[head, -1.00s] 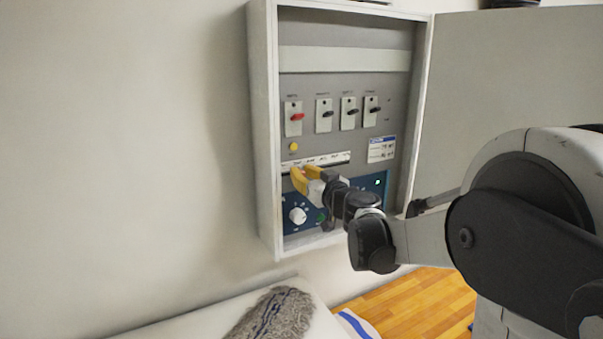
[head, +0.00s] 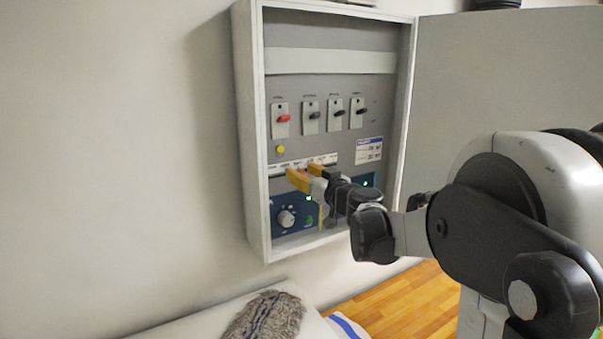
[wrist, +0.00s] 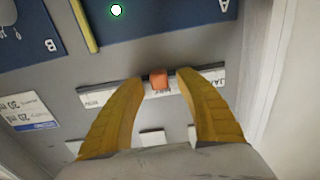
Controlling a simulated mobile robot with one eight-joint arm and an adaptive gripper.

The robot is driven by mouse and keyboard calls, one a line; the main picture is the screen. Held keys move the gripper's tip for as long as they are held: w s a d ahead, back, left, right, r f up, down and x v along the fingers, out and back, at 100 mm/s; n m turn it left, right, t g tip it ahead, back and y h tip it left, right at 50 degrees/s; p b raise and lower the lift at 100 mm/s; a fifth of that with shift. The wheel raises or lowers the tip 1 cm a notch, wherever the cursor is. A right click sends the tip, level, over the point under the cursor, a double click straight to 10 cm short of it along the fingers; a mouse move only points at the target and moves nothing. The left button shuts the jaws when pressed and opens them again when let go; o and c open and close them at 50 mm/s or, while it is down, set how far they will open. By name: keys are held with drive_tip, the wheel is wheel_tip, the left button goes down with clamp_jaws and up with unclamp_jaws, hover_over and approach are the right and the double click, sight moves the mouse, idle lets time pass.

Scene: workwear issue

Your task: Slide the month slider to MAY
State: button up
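The month slider is a pale label strip (head: 326,158) with a dark slot, on the grey panel inside the open wall cabinet. In the wrist view the strip (wrist: 96,97) appears upside down, and its small orange knob (wrist: 158,79) stands near mid-strip. In the head view my gripper (head: 301,172) is at the strip and hides the knob.
Above the strip are a yellow button (head: 280,149), a red switch (head: 283,118) and several black switches. Below are blue panels with a white dial (head: 286,218). The cabinet's side wall (wrist: 275,75) is near the fingers. The cabinet door (head: 490,75) stands open at right.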

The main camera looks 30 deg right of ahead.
drive_tip(key=shift+s, duration=0.1)
drive_tip(key=s, duration=1.2)
drive_tip(key=shift+d, duration=0.25)
drive_tip(key=shift+w, duration=0.1)
